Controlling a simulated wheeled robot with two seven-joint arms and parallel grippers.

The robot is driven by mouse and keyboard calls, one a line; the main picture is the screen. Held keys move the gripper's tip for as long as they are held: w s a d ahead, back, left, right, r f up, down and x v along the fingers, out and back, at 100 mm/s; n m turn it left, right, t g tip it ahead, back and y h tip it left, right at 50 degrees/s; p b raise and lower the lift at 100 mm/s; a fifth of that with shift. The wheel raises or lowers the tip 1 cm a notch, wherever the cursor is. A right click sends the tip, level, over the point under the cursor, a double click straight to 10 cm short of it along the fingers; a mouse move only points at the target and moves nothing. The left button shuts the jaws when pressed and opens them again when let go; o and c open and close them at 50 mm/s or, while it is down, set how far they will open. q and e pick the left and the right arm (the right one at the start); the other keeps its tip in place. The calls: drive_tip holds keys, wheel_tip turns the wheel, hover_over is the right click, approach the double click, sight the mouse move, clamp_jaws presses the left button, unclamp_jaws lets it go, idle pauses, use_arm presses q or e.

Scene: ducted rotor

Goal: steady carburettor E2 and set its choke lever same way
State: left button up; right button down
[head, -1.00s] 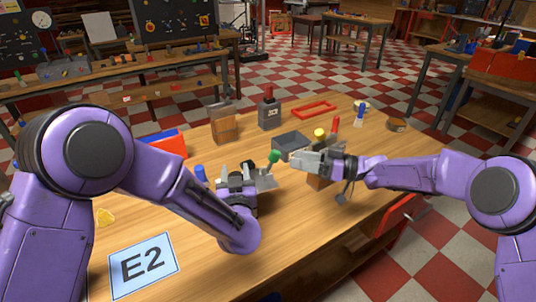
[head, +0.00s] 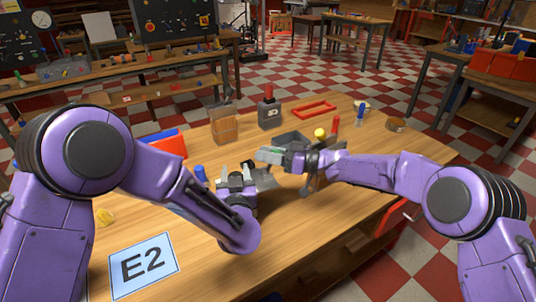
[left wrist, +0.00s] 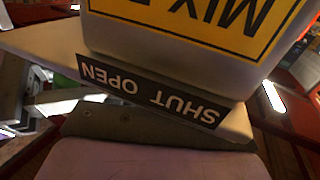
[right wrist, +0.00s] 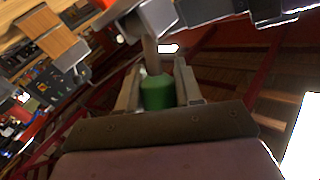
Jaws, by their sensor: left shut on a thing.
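Carburettor E2, a grey metal body (head: 262,180), stands on the bench between my grippers, partly hidden by them. My left gripper (head: 238,178) is shut on it. The left wrist view shows its yellow label (left wrist: 195,22) reading "MIX" and a black strip (left wrist: 150,95) marked SHUT and OPEN, upside down. The choke lever's green knob (right wrist: 157,92) sits between the fingers of my right gripper (right wrist: 158,88), which look parted around it; contact is not clear. In the head view my right gripper (head: 268,153) is just above the carburettor and largely covers the knob.
An E2 card (head: 142,266) lies on the near bench. A grey tray (head: 292,139), a yellow knob (head: 320,133) and a red one (head: 335,123) are close behind my right gripper. A wooden block (head: 223,126) and a red frame (head: 314,108) stand farther back.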

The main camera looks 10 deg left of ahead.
drive_tip(key=shift+d+f, duration=0.1)
drive_tip(key=shift+d, duration=0.05)
drive_tip(key=shift+w+d+f+m+t+y, duration=0.25)
drive_tip(key=shift+d+m+t+y, duration=0.15)
drive_tip(key=shift+m+y, duration=0.35)
drive_tip(key=shift+w+d+f+m+t+y, duration=0.25)
drive_tip(key=shift+m+t+y, duration=0.3)
drive_tip(key=shift+m, duration=0.45)
drive_tip(key=shift+w+d+f+m+t+y, duration=0.25)
drive_tip(key=shift+d+m+t+y, duration=0.1)
drive_tip(key=shift+m+y, duration=0.45)
drive_tip(key=c, duration=0.8)
unclamp_jaws()
drive_tip(key=v, duration=1.2)
drive_tip(key=shift+s+r, duration=0.1)
